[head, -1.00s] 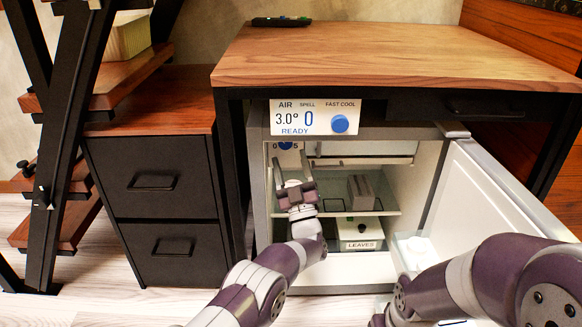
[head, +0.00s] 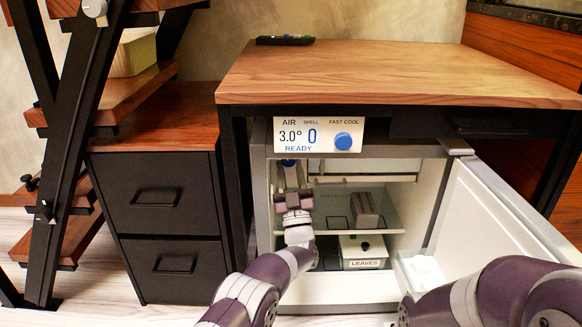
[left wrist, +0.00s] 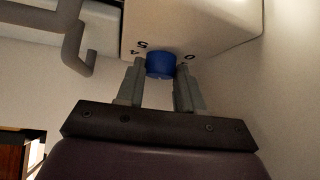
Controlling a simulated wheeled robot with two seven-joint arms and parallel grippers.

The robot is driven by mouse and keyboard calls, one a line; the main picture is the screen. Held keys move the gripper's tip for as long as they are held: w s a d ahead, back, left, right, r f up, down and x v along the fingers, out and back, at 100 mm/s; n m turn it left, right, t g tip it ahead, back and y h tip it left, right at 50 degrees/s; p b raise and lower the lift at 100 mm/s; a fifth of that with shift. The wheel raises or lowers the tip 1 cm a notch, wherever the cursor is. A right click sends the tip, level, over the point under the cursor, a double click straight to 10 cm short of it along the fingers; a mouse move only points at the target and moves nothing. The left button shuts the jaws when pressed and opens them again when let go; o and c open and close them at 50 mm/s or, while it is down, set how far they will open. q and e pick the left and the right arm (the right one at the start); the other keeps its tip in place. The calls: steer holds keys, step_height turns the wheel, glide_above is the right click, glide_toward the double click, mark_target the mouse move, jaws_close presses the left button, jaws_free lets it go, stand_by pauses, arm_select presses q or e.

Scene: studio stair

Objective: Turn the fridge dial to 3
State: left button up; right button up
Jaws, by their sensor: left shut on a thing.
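The blue fridge dial (head: 287,162) is at the upper left inside the open fridge (head: 448,205), mostly hidden behind my gripper in the head view. In the left wrist view the dial (left wrist: 160,66) sits under a white housing (left wrist: 190,28) marked 5 and 4 to its left and 0 to its right. I cannot see its pointer or the 3. My left gripper (head: 291,180) is shut on the dial, a finger on each side, as the left wrist view shows (left wrist: 160,82). My right arm comes in at the lower right; its gripper is out of view.
The fridge door (head: 500,225) stands open to the right. A glass shelf (head: 385,218) holds a grey block (head: 364,209), with a LEAVES box (head: 363,250) below. A panel (head: 292,148) above reads 3.0° and READY. Black drawers (head: 157,220) stand left.

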arm_select(q)
steer(key=o, duration=1.1)
steer(key=shift+c, duration=0.2)
